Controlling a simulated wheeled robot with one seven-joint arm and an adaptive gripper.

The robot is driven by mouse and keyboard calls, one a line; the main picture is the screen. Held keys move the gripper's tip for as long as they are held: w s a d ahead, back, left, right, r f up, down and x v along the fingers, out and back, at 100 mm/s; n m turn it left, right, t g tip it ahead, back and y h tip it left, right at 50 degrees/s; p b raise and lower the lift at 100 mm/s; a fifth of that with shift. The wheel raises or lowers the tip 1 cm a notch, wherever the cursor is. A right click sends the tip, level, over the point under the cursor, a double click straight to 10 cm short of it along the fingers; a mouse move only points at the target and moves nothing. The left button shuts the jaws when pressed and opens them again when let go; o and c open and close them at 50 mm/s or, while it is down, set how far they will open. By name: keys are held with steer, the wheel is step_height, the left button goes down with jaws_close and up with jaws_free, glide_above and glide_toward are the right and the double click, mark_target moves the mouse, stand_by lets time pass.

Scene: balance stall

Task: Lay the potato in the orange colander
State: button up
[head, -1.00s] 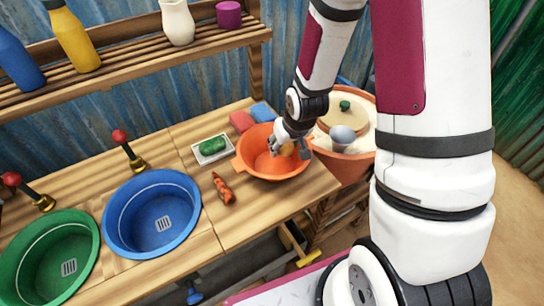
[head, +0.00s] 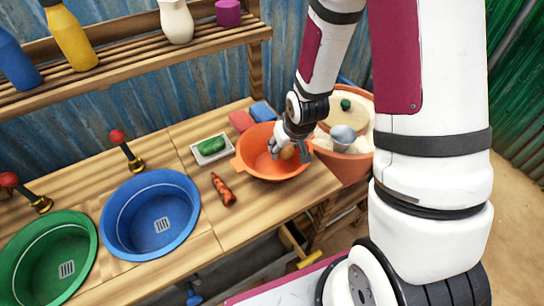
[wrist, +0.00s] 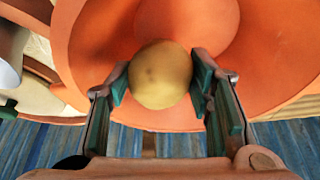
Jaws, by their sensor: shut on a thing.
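The orange colander (head: 250,169) stands on the wooden counter and also fills much of the wrist view (wrist: 90,45). My gripper (head: 289,150) is over the right part of the colander. In the wrist view my gripper (wrist: 161,82) is shut on the potato (wrist: 160,75), a round yellowish-brown thing between the two green-padded fingers. The potato also shows partly in the head view (head: 288,153), below the fingers. The colander's orange inside is behind the potato in the wrist view. I cannot tell whether the potato touches the colander.
A white dish (head: 210,150) with a green vegetable (head: 211,145), and red (head: 241,121) and blue (head: 263,112) blocks stand behind. Blue (head: 152,244) and green (head: 48,262) basins are left. A large orange pot (head: 352,165) is right.

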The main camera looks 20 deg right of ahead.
steer(key=shift+f+b, duration=0.5)
steer(key=shift+f, duration=0.3)
stand_by(0.4)
steer(key=o, duration=1.3)
steer(key=shift+r, duration=0.1)
steer(key=v, duration=1.1)
steer(key=shift+s+r, duration=0.2)
steer(key=shift+r, duration=0.15)
steer(key=s+a+r, duration=0.1)
steer(key=s+r, duration=0.4)
steer(key=r, duration=0.1)
steer(key=s+a+r, duration=0.1)
steer(key=s+r, duration=0.5)
steer(key=s+a+r, duration=0.1)
steer(key=s+r, duration=0.5)
steer(key=shift+a+r, duration=0.15)
steer(key=shift+r, duration=0.2)
